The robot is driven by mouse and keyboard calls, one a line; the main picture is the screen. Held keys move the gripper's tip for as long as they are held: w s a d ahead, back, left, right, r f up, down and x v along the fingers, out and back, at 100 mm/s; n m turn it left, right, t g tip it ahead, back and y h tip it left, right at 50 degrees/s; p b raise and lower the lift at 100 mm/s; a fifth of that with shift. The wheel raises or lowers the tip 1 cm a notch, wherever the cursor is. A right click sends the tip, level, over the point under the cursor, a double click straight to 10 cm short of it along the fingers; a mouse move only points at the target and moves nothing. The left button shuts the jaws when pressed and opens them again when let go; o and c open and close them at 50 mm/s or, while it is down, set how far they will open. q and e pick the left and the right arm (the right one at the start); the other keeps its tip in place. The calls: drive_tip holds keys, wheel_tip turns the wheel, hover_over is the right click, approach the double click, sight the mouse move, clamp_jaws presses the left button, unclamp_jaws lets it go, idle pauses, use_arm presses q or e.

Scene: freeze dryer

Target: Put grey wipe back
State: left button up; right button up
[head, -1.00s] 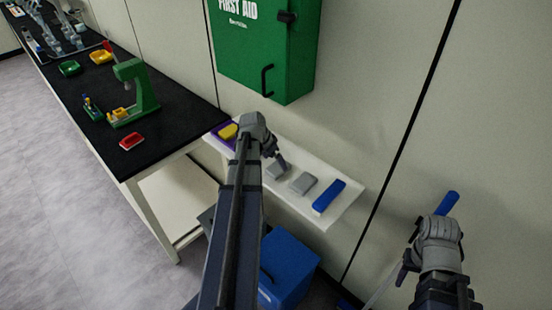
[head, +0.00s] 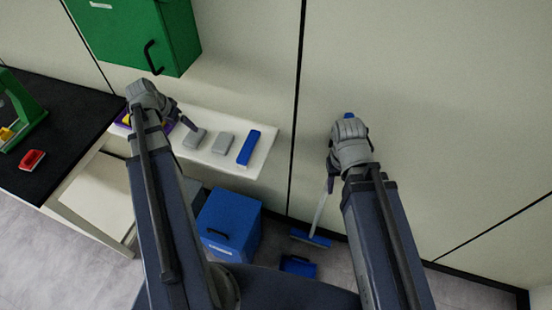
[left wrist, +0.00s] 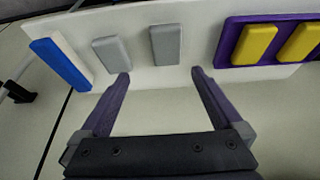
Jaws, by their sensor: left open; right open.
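Two grey wipes lie side by side on a white wall shelf (head: 262,160), the left one (head: 194,138) and the right one (head: 223,144). In the left wrist view they show as one grey wipe (left wrist: 166,45) and another (left wrist: 111,53), both flat on the shelf (left wrist: 200,82). My left gripper (head: 185,120) is at the shelf, near the left grey wipe. In the left wrist view its fingers (left wrist: 161,74) are spread, with nothing between them, their tips just short of the wipes. My right gripper (head: 331,180) is open beside a broom's pole; its fingertips are partly hidden.
A blue block (head: 248,148) lies on the shelf's right part. A purple tray (left wrist: 285,61) with yellow sponges (left wrist: 256,44) is at the other end. A green first aid cabinet (head: 140,30) hangs above. A blue bin (head: 229,224) and broom head (head: 310,238) are below. A black table (head: 70,120) stands left.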

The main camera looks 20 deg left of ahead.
use_arm(q)
drive_tip(key=w+d+m+g, duration=0.1)
drive_tip(key=w+d+g, duration=0.1)
drive_tip(key=d, duration=1.3)
drive_tip(key=s+d+g, duration=0.1)
drive_tip(key=s+d, duration=0.2)
drive_tip(key=d, duration=0.5)
drive_tip(key=s+d+f+m+g+y, duration=0.1)
drive_tip(key=s+d, duration=0.3)
drive_tip(key=d, duration=0.5)
drive_tip(key=s+d, duration=0.4)
drive_tip(key=d, duration=0.5)
drive_tip(key=shift+f+m+g+y, duration=0.2)
drive_tip(key=shift+m+g+y, duration=0.2)
